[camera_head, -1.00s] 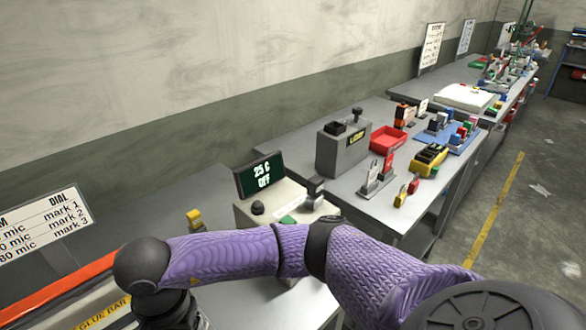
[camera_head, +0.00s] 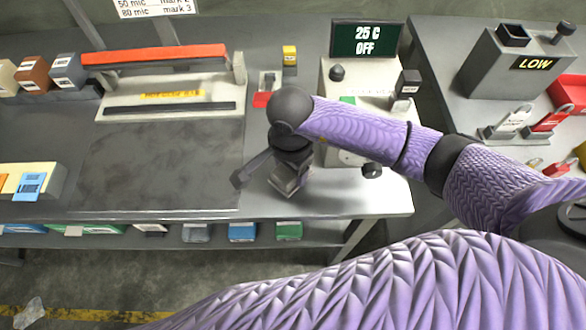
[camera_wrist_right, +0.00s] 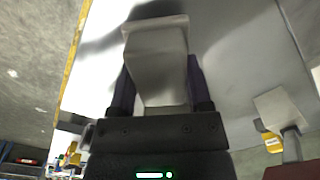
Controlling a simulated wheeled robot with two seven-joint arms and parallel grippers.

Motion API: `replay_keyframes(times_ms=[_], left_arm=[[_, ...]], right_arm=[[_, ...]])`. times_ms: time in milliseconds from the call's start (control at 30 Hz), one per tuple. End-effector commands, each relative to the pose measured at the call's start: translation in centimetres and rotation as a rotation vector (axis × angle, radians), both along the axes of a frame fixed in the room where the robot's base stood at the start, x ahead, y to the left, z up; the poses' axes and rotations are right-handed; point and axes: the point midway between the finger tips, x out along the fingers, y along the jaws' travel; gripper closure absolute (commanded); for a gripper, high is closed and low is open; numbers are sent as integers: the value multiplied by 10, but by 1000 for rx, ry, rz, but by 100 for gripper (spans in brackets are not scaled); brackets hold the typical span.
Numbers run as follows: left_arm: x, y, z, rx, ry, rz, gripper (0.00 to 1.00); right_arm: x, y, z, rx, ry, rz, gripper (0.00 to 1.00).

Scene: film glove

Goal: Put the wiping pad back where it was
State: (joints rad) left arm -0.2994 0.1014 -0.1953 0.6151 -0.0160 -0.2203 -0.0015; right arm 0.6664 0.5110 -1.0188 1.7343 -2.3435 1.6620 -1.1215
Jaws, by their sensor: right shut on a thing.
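My right gripper (camera_head: 285,172) is over the bench, just left of the white control box, and seen from above. In the right wrist view my right gripper (camera_wrist_right: 160,85) is shut on a pale grey block-shaped pad (camera_wrist_right: 158,62), with one dark finger on each side. This looks like the wiping pad, though its wiping face cannot be made out. In the head view the pad is mostly hidden under the wrist. I cannot tell whether it touches the bench. My left gripper is not in view.
A sealer with a red bar (camera_head: 155,55) stands at the back left. The white control box (camera_head: 380,125) with a "25 C OFF" screen (camera_head: 366,39) is just right of my gripper. A small yellow block (camera_head: 290,55) stands behind it. The dark bench mat (camera_head: 150,160) is clear.

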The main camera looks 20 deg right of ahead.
Motion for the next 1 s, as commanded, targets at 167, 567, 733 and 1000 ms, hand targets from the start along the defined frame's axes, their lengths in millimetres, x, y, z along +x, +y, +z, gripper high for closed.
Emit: replay_keyframes(times_ms=[167, 567, 733, 1000], left_arm=[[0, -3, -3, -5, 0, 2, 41], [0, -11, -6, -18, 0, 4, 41], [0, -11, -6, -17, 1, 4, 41], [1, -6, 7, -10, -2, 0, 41]], right_arm=[[0, 0, -15, 0, -1, 1, 91], [0, 0, -18, -1, 0, 1, 1], [0, 0, -18, -1, 0, 1, 1], [2, 0, 27, 0, -7, 2, 1]])
